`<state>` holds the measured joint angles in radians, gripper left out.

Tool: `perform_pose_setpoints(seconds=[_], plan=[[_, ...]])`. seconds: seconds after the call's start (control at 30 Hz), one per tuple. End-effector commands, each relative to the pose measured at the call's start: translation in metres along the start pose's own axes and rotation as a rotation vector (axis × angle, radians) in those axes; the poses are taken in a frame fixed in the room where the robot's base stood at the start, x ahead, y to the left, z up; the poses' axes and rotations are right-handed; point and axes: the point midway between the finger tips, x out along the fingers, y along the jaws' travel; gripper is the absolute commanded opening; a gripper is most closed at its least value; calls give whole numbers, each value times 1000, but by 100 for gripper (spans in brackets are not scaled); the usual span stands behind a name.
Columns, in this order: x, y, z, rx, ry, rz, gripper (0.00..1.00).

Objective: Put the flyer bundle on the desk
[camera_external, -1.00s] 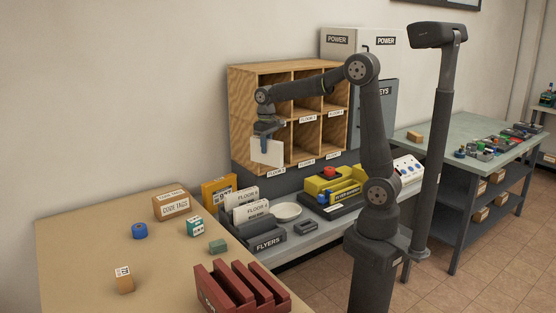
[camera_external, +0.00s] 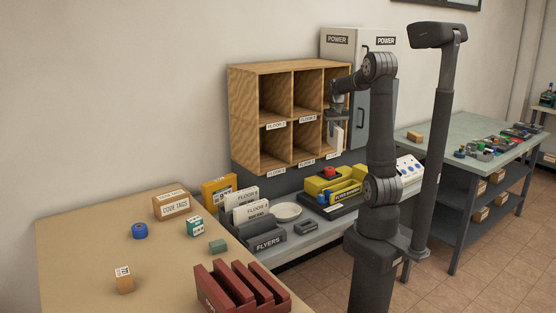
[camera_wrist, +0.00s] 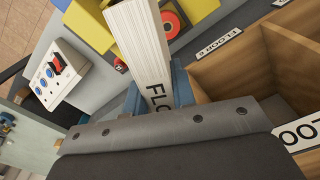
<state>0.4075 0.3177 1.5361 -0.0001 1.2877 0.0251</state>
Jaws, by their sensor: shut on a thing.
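My gripper (camera_external: 338,118) is shut on a white paper bundle (camera_external: 336,140) in front of the lower right compartment of the wooden pigeonholes. In the wrist view, the blue fingers of my gripper (camera_wrist: 157,98) are on both sides of the bundle (camera_wrist: 136,40). Black letters beginning "FL" show on it; the rest of the word is hidden. A tan desk (camera_external: 80,240) stands at the left, well away from my gripper. A dark tray labelled FLYERS (camera_external: 266,241) is on the grey bench.
The wooden pigeonholes (camera_external: 243,110) have FLOOR labels.

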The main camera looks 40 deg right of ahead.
Motion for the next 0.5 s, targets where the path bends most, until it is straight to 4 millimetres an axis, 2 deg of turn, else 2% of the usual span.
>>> perform_pose_setpoints(seconds=[0.03,0.1,0.3,0.4,0.5], plan=[[-5,22,-10,40,1,0,0],[-11,50,-20,87,1,0,0],[-28,121,-37,198,2,0,0],[-34,145,-40,235,2,0,0],[-38,160,-41,257,0,0,0]])
